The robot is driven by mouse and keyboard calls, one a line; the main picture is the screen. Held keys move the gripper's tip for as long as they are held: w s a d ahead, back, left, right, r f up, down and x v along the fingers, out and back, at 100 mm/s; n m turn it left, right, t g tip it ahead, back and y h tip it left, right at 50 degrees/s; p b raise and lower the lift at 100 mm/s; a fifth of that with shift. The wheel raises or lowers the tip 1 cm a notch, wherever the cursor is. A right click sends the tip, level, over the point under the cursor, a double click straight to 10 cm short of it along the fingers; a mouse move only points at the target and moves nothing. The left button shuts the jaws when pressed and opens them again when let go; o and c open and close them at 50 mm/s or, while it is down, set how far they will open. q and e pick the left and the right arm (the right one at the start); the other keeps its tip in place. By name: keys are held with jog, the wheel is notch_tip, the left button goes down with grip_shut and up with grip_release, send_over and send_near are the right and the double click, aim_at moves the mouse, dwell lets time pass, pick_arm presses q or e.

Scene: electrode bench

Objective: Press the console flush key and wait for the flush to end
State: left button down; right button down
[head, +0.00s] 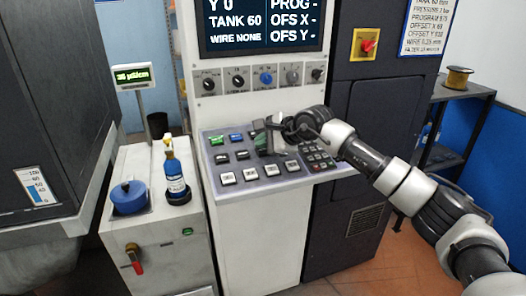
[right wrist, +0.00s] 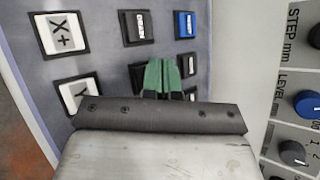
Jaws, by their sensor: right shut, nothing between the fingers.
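The console's sloping key panel (head: 237,170) carries green, blue, dark and white keys. The small key labels are not legible enough in the head view to single out the flush key. My right gripper (head: 267,149) is over the upper right part of the keys, shut and empty. In the right wrist view its green fingertips (right wrist: 162,76) are together, over or beside a dark key they partly cover; contact cannot be told. A blue key (right wrist: 184,24), a dark key (right wrist: 138,28) and a white X+ key (right wrist: 62,34) lie around them. My left gripper is not in view.
The screen (head: 265,22) reads TANK 60 and WIRE NONE. A row of knobs (head: 265,76) sits above the keys. A blue-lidded pot (head: 129,197) and a bottle (head: 174,178) stand on the left cabinet (head: 160,240). A red switch (head: 368,46) is at upper right.

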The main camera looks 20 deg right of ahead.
jog(key=shift+f+b, duration=0.4)
dwell(0.5)
dwell(0.3)
jog(key=shift+s+r+p, duration=0.15)
jog(key=shift+r+p, duration=0.15)
jog(key=shift+r, duration=0.45)
jog(key=shift+r, duration=0.1)
jog(key=r+p, duration=0.1)
jog(key=r, duration=0.1)
jog(key=s+r+p, duration=0.1)
jog(key=r, duration=0.1)
jog(key=shift+r, duration=0.4)
